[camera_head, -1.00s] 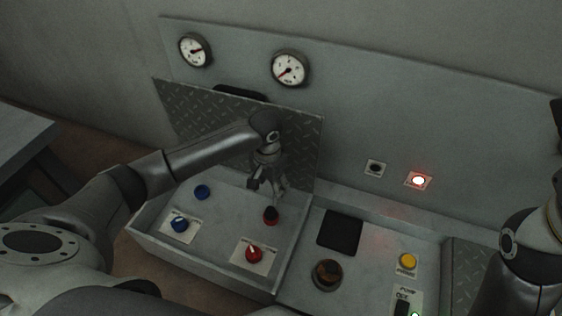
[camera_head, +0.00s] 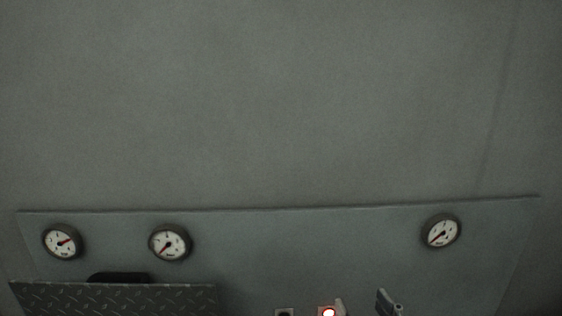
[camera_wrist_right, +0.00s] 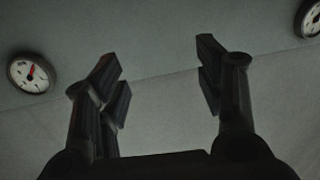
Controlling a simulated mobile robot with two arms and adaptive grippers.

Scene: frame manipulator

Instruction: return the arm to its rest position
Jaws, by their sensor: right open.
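My right gripper (camera_wrist_right: 162,80) is open and empty in the right wrist view, its two dark fingers spread wide apart against the grey panel and wall. In the head view, two grey fingertips of what looks like this same gripper (camera_head: 363,303) poke in at the bottom edge, right of the lit red lamp (camera_head: 329,313). The rest of the right arm is below the head view. My left arm and gripper are out of both current views.
The grey panel carries a left gauge (camera_head: 63,242), a middle gauge (camera_head: 170,243) and a right gauge (camera_head: 441,231). A raised tread-plate lid (camera_head: 115,299) stands at lower left. A dark socket (camera_head: 284,313) is beside the lamp. The wall above is bare.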

